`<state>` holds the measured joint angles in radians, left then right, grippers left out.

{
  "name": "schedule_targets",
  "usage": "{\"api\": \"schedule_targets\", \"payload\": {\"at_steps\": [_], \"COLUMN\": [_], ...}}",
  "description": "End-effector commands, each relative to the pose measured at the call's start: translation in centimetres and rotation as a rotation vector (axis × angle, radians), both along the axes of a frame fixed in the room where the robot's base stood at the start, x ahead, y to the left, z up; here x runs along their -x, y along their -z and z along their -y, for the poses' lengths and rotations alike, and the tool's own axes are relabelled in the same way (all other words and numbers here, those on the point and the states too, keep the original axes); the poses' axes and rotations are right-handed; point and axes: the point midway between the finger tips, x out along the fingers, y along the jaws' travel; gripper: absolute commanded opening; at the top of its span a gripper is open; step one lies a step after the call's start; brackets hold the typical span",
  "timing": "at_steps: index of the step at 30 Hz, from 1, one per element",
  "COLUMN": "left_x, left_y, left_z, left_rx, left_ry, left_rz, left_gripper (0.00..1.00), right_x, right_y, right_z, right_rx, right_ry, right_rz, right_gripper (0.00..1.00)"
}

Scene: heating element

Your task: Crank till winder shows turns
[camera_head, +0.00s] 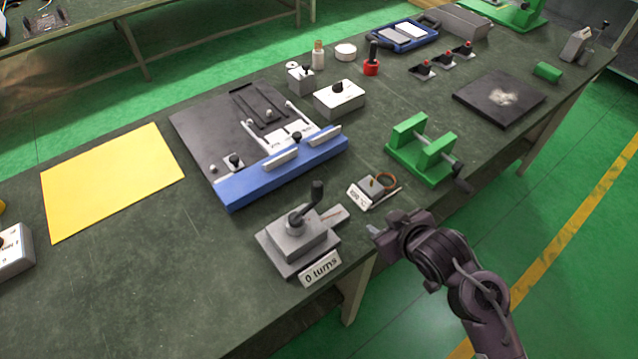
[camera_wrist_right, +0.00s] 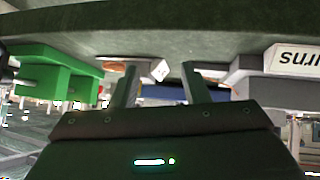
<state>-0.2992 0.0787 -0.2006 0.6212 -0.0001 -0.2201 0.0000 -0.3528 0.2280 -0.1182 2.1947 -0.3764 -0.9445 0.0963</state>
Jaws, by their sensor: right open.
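The winder (camera_head: 298,240) is a grey block on a base plate near the table's front edge. A dark crank with an upright knob (camera_head: 317,190) sits on its top. Its front label (camera_head: 320,268) reads "0 turns". In the right wrist view part of this label (camera_wrist_right: 294,58) shows upside down at the upper right. My right gripper (camera_head: 374,231) is to the right of the winder, by the table's front edge, apart from the crank. In the wrist view its two fingers (camera_wrist_right: 158,80) are spread with nothing between them. My left gripper is in neither view.
A small labelled block with a copper-coloured ring (camera_head: 372,188) lies behind my right gripper. A green vise-like fixture (camera_head: 424,150) stands farther right. A blue-edged board (camera_head: 285,172) lies behind the winder. A yellow sheet (camera_head: 110,182) covers the left; the table between sheet and winder is clear.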

Motion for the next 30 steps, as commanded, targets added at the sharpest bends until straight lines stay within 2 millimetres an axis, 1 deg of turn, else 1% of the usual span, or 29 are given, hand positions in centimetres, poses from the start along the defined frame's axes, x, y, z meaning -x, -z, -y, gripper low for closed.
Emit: {"api": "schedule_targets", "payload": {"at_steps": [1, 6, 10, 12, 14, 18, 21, 25, 28, 30], "left_x": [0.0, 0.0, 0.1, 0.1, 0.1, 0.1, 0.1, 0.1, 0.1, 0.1], "left_y": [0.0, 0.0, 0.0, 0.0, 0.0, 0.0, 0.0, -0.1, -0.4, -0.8], "left_z": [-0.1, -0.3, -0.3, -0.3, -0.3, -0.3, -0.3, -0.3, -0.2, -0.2], "left_rx": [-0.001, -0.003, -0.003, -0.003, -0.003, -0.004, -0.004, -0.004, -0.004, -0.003], "left_ry": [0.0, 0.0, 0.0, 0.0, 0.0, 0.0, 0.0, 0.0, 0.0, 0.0], "left_rz": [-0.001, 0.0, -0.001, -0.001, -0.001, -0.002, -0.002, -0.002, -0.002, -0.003], "left_gripper": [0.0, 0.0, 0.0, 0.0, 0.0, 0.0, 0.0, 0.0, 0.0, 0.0], "right_x": [-1.0, -3.5, -4.6, -4.5, -4.1, -2.9, -2.3, -1.8, -1.8, -2.0], "right_y": [-0.2, -1.2, -2.5, -3.4, -4.3, -6.4, -7.7, -8.6, -8.8, -9.0], "right_z": [-0.6, -3.6, -6.1, -7.1, -7.5, -7.3, -6.8, -6.5, -7.2, -8.1], "right_rx": [-0.011, -0.092, -0.219, -0.313, -0.397, -0.575, -0.67, -0.735, -0.749, -0.749], "right_ry": [-0.042, -0.234, -0.442, -0.559, -0.647, -0.792, -0.851, -0.887, -0.893, -0.892], "right_rz": [0.041, 0.183, 0.288, 0.325, 0.341, 0.346, 0.338, 0.331, 0.33, 0.331], "right_gripper": [0.42, 0.42, 0.42, 0.42, 0.42, 0.42, 0.42, 0.42, 0.42, 0.42]}}
